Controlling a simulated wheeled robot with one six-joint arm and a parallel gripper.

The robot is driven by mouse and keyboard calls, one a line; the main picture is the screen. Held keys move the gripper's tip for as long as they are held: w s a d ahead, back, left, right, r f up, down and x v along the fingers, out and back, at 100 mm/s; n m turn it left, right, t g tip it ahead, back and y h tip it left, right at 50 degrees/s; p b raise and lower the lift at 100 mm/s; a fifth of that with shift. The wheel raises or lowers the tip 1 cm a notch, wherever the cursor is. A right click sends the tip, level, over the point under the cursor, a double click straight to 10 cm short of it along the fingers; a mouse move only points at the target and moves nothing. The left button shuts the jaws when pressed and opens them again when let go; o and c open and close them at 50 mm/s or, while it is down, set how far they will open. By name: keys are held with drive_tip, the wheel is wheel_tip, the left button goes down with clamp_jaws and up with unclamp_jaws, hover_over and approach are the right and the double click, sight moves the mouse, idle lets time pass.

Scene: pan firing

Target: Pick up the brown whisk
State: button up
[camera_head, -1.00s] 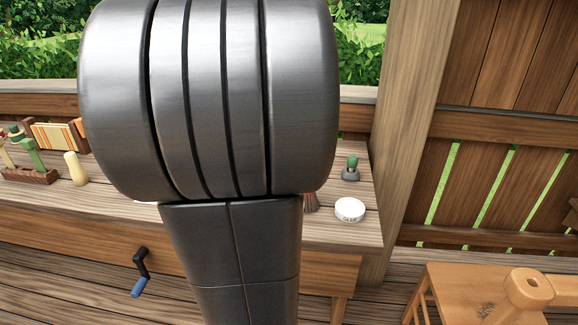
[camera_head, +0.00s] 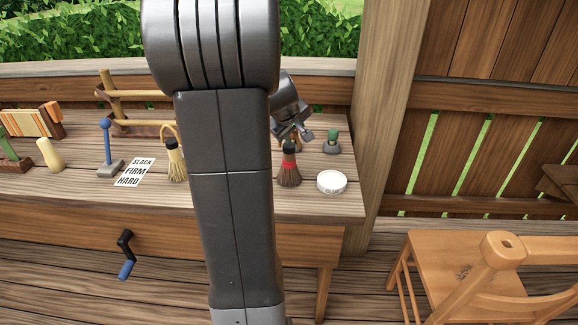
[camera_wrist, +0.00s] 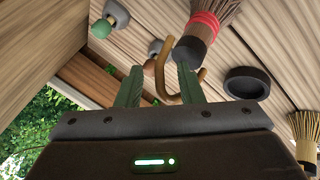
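The brown whisk (camera_head: 289,172) has brown bristles, a red band and a dark handle. It stands bristles down on the workbench (camera_head: 225,196), right of my arm. In the wrist view the whisk (camera_wrist: 214,17) is at the upper right, its curved tan hook reaching down by the fingertips. My gripper (camera_head: 302,132) is just above and beside its top end. The wrist view shows my gripper (camera_wrist: 159,72) with two green fingers apart, the hook showing between them and near the right finger. I cannot tell whether they touch. A pale yellow whisk (camera_head: 175,163) stands left of my arm.
A round white tin (camera_head: 331,182) lies right of the whisk, and a green-topped object (camera_head: 332,142) stands behind it. A wooden post (camera_head: 393,110) rises at the bench's right end. A card (camera_head: 134,172) and blue-knobbed lever (camera_head: 107,145) are at left. A wooden chair (camera_head: 455,270) stands front right.

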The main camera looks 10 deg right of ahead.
clamp_jaws()
idle(0.3)
